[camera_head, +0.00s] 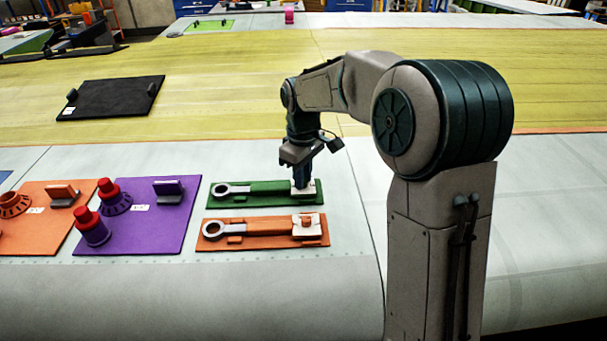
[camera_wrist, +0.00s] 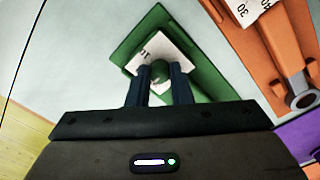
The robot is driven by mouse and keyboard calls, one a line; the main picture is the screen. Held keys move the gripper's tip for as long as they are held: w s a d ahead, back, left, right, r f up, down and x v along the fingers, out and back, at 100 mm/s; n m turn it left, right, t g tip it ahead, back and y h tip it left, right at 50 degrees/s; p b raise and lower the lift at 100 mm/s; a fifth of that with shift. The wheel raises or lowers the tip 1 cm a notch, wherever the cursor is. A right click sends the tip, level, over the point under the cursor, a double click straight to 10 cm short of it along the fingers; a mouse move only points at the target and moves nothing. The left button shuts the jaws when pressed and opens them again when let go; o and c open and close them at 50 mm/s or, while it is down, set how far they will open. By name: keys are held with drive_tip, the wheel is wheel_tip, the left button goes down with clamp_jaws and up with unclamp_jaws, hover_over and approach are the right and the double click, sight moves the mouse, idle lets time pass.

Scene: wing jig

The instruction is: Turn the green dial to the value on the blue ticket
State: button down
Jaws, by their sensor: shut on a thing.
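The green dial (camera_wrist: 159,69) is a round green knob on a white scale plate (camera_wrist: 148,50), where a "10" shows beside it. This plate is at the right end of a green tray (camera_head: 262,203) with a ring-ended wrench (camera_head: 222,189) lying in it. My gripper (camera_wrist: 159,82) points down over the plate, with its two dark fingers shut on the green dial. In the head view my gripper (camera_head: 301,183) hides most of the dial. The dial's pointer and the rest of its scale cannot be made out. I cannot find a readable blue ticket.
An orange tray (camera_head: 236,239) with a similar wrench and an orange knob (camera_head: 306,220) lies close in front. The wrist view shows its plate (camera_wrist: 240,12) with "30". A purple board (camera_head: 150,238) with red-topped knobs stands left. A black board (camera_head: 112,97) lies behind.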

drive_tip(key=n, duration=0.4)
drive_tip(key=shift+n, duration=0.4)
idle(0.4)
drive_tip(key=c, duration=1.6)
unclamp_jaws()
drive_tip(key=shift+o, duration=0.2)
drive_tip(key=shift+r, duration=0.1)
wheel_tip(320, 180, up, 14)
drive_tip(key=shift+b, duration=0.4)
drive_tip(key=shift+s, duration=0.1)
